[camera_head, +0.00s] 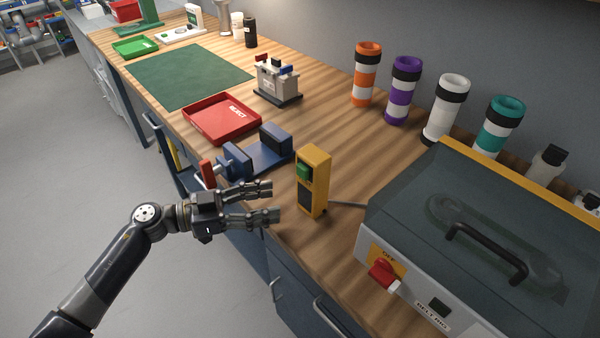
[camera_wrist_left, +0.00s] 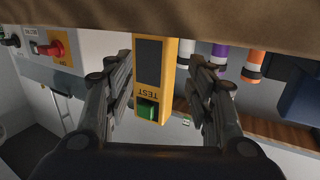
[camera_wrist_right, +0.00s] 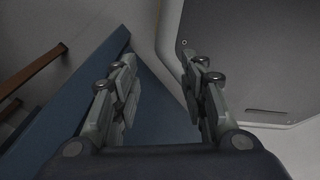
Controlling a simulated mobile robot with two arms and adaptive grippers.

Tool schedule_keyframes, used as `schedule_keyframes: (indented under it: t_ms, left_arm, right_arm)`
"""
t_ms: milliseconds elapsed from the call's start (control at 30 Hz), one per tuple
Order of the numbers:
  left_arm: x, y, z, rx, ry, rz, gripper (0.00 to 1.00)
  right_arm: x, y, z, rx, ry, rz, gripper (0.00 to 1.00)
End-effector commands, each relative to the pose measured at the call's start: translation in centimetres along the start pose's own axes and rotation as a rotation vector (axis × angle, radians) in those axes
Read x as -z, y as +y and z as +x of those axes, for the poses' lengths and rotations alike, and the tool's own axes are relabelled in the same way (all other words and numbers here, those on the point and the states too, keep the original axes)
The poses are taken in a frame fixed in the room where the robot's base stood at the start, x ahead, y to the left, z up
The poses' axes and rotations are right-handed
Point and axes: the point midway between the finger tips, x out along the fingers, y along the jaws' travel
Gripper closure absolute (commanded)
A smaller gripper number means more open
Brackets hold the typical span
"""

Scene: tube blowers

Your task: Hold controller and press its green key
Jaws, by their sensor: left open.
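The controller (camera_head: 313,182) is a yellow upright box with a dark front panel and a green key (camera_head: 304,171) near its top. It stands on the wooden bench near the front edge, with a grey cable to its right. My left gripper (camera_head: 270,202) is open just left of the controller, fingers pointing at it. In the left wrist view the controller (camera_wrist_left: 154,70) lies between the spread fingers, apart from both, with its TEST label and green key (camera_wrist_left: 147,109) showing. My right gripper (camera_wrist_right: 160,85) is open and empty in the right wrist view, and is not in the head view.
A belt rig (camera_head: 480,230) with a clear cover and red switch (camera_head: 383,274) stands right of the controller. A blue vise (camera_head: 262,152) and a red reject tray (camera_head: 222,118) are to its left. Several coloured tubes (camera_head: 402,90) stand along the wall. A blue surface (camera_wrist_right: 150,110) is near my right gripper.

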Motion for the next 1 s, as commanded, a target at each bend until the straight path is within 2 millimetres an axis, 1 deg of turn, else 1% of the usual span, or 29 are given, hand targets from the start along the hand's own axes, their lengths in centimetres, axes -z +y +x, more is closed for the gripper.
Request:
schedule_keyframes:
  t_ms: [133,267,367,633,700,800,1000]
  left_arm:
    - [-0.6,0.3,-0.2,-0.036,-0.033,-0.016,0.50]
    - [-0.8,0.4,0.7,-0.041,-0.035,-0.018,0.50]
    - [-0.9,0.4,1.9,-0.041,-0.033,-0.018,0.50]
    - [-1.0,0.6,5.9,-0.040,-0.031,-0.017,0.50]
    - [-0.4,0.6,6.8,-0.039,-0.033,-0.019,0.50]
    - [-0.5,0.7,8.0,-0.040,-0.033,-0.018,0.50]
    - [-0.8,0.7,9.4,-0.038,-0.033,-0.017,0.50]
  right_arm:
    - [0.0,-0.2,0.1,0.002,0.000,0.000,0.60]
    - [0.0,-0.2,0.4,0.002,0.000,0.000,0.60]
    - [0.0,-0.2,0.7,0.002,0.000,0.000,0.60]
    - [-0.1,-0.2,2.0,0.002,0.000,-0.001,0.60]
    - [0.0,-0.2,0.7,0.002,0.000,-0.001,0.60]
    - [0.0,-0.2,0.2,0.002,0.000,-0.001,0.60]
    - [0.1,-0.1,-0.2,0.002,0.000,-0.001,0.60]
